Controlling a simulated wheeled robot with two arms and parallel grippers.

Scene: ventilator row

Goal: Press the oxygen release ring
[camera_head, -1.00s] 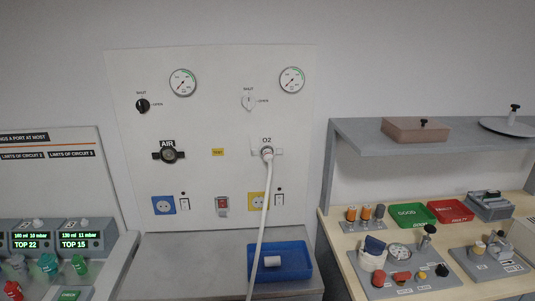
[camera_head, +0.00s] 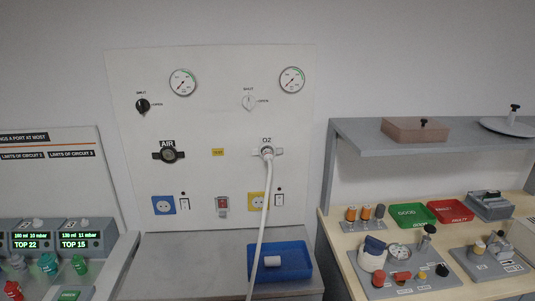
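The oxygen outlet (camera_head: 267,151), labelled O2, is at the right of the white wall panel (camera_head: 213,100). A white hose (camera_head: 263,215) is plugged into it and hangs down past the blue tray. A ring around the outlet is too small to tell apart from the hose's connector. The white O2 valve knob (camera_head: 249,102) and a round gauge (camera_head: 292,80) are above the outlet. Neither of my grippers is in view.
The AIR outlet (camera_head: 169,155) has no hose. A bench (camera_head: 342,243) with green and red trays stands right under a grey shelf (camera_head: 360,132). Devices (camera_head: 83,238) stand left.

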